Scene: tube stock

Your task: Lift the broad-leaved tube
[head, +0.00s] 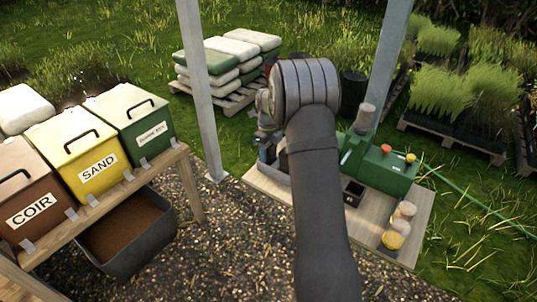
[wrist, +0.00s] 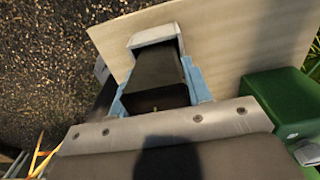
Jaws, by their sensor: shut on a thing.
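In the wrist view, a dark, square-sided tube (wrist: 156,98) sits between the pale blue fingers of my gripper (wrist: 158,80). The fingers press on its two sides, so my gripper is shut on it. A pale grey-white piece frames the tube's far end. No leaves show on it, so I cannot tell whether it is the broad-leaved tube. The pale bench board (wrist: 225,45) lies behind it; I cannot tell whether the tube touches it. In the head view, my arm hides most of the gripper and the tube.
A metal post (head: 390,60) rises behind. COIR, SAND (head: 85,150) and green bins stand left. Gravel lies between.

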